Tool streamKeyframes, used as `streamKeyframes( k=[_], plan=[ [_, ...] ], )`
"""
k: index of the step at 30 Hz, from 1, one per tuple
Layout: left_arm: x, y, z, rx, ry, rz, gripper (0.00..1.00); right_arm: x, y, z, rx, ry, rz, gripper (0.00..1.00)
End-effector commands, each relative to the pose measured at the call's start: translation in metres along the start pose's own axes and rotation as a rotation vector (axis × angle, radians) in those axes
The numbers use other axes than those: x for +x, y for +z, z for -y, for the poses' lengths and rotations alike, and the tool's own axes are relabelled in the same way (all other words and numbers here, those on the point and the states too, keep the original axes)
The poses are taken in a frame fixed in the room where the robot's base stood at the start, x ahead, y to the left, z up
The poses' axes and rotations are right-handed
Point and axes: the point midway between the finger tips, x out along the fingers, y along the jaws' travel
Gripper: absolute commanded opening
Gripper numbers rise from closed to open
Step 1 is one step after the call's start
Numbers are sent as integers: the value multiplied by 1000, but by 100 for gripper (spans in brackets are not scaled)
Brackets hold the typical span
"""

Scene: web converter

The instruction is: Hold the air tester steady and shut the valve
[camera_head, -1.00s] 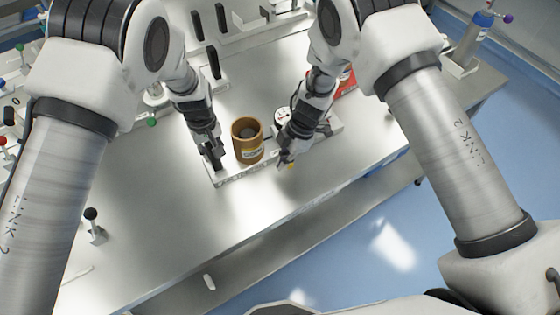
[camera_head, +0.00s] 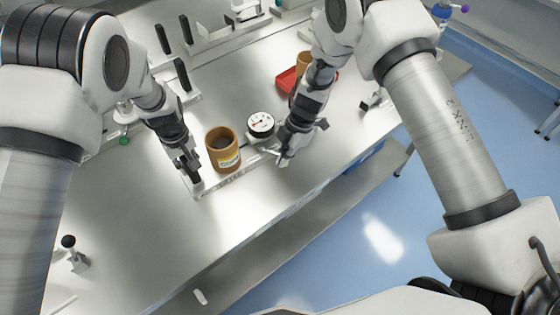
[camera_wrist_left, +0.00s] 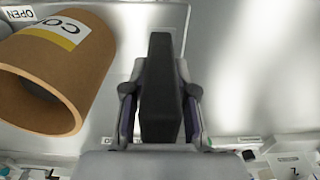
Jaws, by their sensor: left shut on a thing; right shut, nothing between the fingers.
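The air tester is a light base strip (camera_head: 235,182) on the table, with a round white gauge (camera_head: 261,123) standing at its back right. A brown, open-topped cup (camera_head: 224,155) with a label stands upright on it; it also shows in the left wrist view (camera_wrist_left: 85,60). My left gripper (camera_head: 192,172) is shut on a black upright bar (camera_wrist_left: 160,85) at the strip's left end. My right gripper (camera_head: 284,157) is shut and empty at the strip's right end, in front of the gauge. The valve is mostly hidden by it, so I cannot tell its position.
A red tray (camera_head: 287,80) and another brown cup (camera_head: 304,61) stand behind my right gripper. Black upright bars (camera_head: 182,76) stand at the back left. A black-knobbed post (camera_head: 72,252) is at the front left. The table between it and the strip is clear.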

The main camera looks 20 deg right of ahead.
Motion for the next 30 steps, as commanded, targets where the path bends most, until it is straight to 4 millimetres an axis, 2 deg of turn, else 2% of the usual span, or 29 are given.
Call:
streamKeyframes(
  k=[1, 23, 26, 30],
  plan=[
    [10, 8, 4, 0, -11, 21, 0, 2, 3, -1, 1, 2, 1, 0],
    [10, 8, 4, 1, -12, 21, 0, -1, 6, -3, 0, 6, 5, 0],
    [10, 8, 4, 1, -12, 22, 0, -1, 1, 3, 0, 6, 3, 0],
    [10, 8, 4, 1, -11, 21, 0, -1, -15, 24, -2, 2, 3, 0]
  ],
)
